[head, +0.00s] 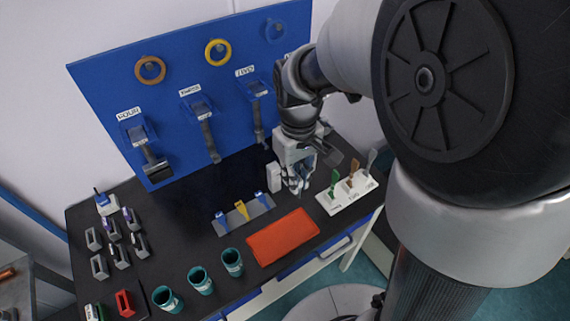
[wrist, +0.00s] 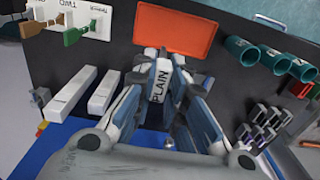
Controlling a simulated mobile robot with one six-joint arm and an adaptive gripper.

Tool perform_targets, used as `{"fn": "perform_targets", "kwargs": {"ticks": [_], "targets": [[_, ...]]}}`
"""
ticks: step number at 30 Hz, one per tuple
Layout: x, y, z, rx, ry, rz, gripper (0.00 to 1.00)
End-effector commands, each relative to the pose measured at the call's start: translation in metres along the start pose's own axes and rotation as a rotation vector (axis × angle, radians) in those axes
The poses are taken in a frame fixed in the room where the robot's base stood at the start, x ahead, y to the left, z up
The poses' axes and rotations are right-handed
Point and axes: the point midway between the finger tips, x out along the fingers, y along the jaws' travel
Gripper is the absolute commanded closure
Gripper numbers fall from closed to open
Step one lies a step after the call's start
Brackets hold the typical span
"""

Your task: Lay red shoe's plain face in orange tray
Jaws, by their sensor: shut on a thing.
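The orange tray (head: 282,237) lies flat and empty near the front edge of the black bench. It also shows at the top of the wrist view (wrist: 180,38). My gripper (head: 301,186) is above the bench, behind the tray in the head view. In the wrist view my gripper (wrist: 163,62) is shut on a narrow block (wrist: 158,84) with a white face lettered PLAIN. No red shows on this block, so I cannot tell whether it is the red shoe. Its other sides are hidden by the fingers. A red piece (head: 124,303) stands at the bench's front left.
Teal cups (head: 201,281) stand left of the tray. A grey bar with blue and yellow pieces (head: 228,220) lies behind it. A white rack with coloured handles (head: 347,195) is at right. White blocks (wrist: 105,90) are beside my gripper. A blue panel (head: 180,75) stands at the back.

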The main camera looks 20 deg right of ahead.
Motion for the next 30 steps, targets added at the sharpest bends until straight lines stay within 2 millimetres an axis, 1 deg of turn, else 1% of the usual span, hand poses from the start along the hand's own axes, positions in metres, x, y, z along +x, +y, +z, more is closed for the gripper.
{"fn": "perform_targets", "kwargs": {"ticks": [2, 5, 8, 15, 18, 21, 28, 30], "targets": [[0.003, 0.004, 0.002, 0.000, -0.001, 0.000, 1.00], [0.016, 0.005, 0.002, -0.002, -0.002, -0.001, 1.00], [0.041, 0.005, 0.003, -0.002, -0.006, -0.002, 1.00], [0.107, 0.005, 0.003, -0.002, -0.005, -0.001, 1.00], [0.131, 0.004, 0.003, -0.002, -0.005, -0.002, 1.00], [0.148, 0.005, 0.002, -0.002, -0.002, -0.001, 1.00], [0.163, 0.005, 0.002, -0.002, 0.000, 0.000, 1.00], [0.171, 0.004, 0.002, -0.002, -0.002, 0.000, 1.00]]}}
